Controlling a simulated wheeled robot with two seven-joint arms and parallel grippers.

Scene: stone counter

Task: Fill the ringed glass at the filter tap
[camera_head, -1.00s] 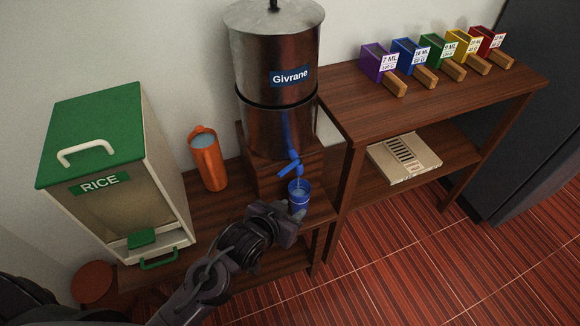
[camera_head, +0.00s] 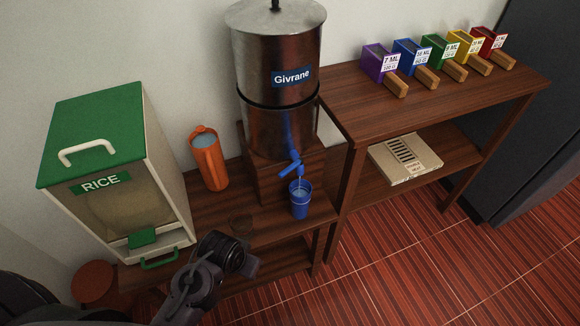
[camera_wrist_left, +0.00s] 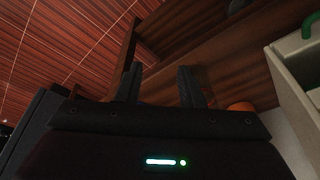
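The blue glass (camera_head: 300,204) with a paler band near its rim stands upright on the low wooden shelf, right below the blue filter tap (camera_head: 291,168). The glass looks pale blue inside; whether water is running is too small to tell. The tap sits on the steel filter tank (camera_head: 275,125) labelled Givrane. My left gripper (camera_head: 250,268) is apart from the glass, to its lower left, near the shelf's front edge. In the left wrist view its two fingers (camera_wrist_left: 160,84) are spread with nothing between them. My right gripper is not in view.
An orange pitcher (camera_head: 209,160) with pale blue contents stands left of the tank. A rice dispenser (camera_head: 165,190) stands further left. Coloured labelled boxes (camera_head: 438,55) line the higher table at right.

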